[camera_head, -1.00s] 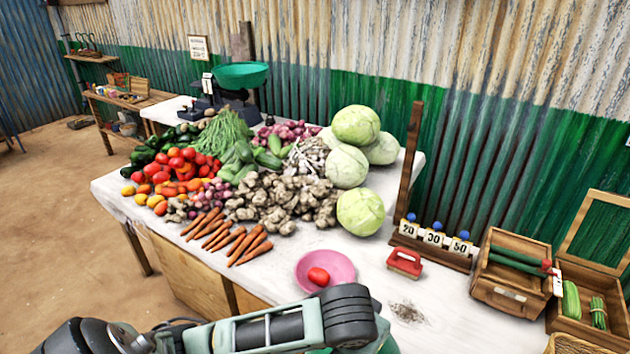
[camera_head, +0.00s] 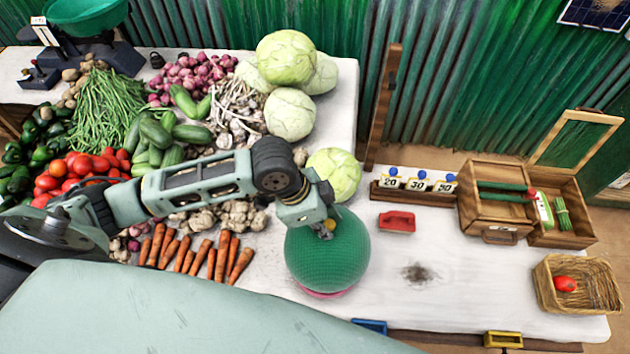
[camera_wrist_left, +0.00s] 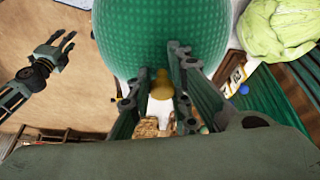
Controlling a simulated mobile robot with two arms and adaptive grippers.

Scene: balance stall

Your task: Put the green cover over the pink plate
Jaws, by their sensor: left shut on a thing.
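The green cover (camera_head: 327,258) is a mesh dome with a small brass knob (camera_wrist_left: 161,86) on top. My left gripper (camera_head: 328,228) is shut on the knob from above. The pink plate (camera_head: 322,294) lies under the cover in the head view, with only a thin strip of its near rim showing. Whether the cover touches the plate or hangs just above it I cannot tell. The plate's inside is hidden. My right gripper (camera_wrist_left: 62,45) shows at the left of the left wrist view, apart from the cover, with its fingers spread and empty.
A cabbage (camera_head: 334,174) sits just behind the cover, carrots (camera_head: 200,256) to its left. A red block (camera_head: 397,221), number rack (camera_head: 415,195), wooden box (camera_head: 495,209) and basket with a tomato (camera_head: 545,293) stand to the right. The white tabletop between is mostly clear.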

